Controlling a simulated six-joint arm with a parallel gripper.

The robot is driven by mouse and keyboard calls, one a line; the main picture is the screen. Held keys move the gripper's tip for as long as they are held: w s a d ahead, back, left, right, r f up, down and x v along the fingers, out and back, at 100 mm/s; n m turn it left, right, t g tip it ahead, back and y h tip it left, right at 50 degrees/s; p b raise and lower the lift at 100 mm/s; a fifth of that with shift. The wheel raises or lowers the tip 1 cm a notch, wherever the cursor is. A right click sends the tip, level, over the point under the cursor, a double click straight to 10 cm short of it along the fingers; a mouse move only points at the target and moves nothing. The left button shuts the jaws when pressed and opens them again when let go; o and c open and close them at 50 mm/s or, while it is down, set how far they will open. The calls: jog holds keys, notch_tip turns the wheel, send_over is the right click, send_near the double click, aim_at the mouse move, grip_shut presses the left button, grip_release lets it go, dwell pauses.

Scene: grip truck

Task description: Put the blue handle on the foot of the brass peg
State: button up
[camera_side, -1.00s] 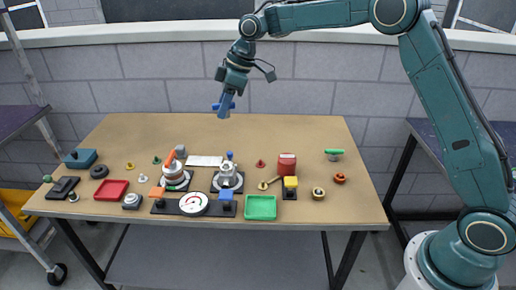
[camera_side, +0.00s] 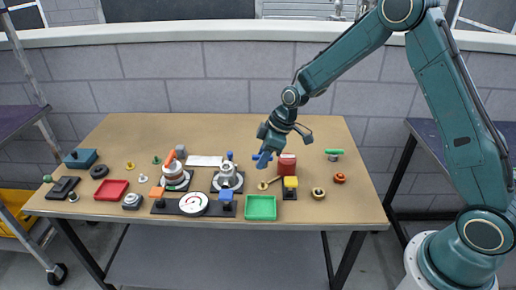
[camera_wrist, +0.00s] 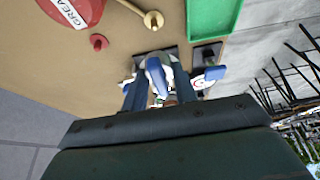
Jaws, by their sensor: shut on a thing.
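The blue handle (camera_side: 255,157) sticks out to the left of my gripper's fingers in the side view. My gripper (camera_side: 265,160) is shut on it and holds it over the table's middle right, beside the red can. In the wrist view, the blue handle (camera_wrist: 156,70) shows between the two fingers, partly hidden by them. The brass peg (camera_side: 268,183) is on the table below my gripper, in front of the red can. Its round end (camera_wrist: 153,20) shows near the top of the wrist view, apart from the handle. Which end is its foot is hard to tell.
The red can (camera_side: 287,168), a yellow block on a black base (camera_side: 290,185) and a green tray (camera_side: 260,208) crowd the area around the peg. A silver device (camera_side: 228,176) stands to the left. The table's back (camera_side: 200,130) is clear.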

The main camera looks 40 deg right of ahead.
aim_at(266, 166)
jog(key=shift+s+f, duration=0.1)
jog(key=shift+f, duration=0.15)
jog(key=shift+f, duration=2.3)
jog(key=shift+f, duration=1.5)
dwell(2.1)
jog(key=o, duration=1.4)
jog(key=shift+o, duration=0.2)
jog(key=shift+r, duration=0.15)
jog(key=shift+r, duration=3.65)
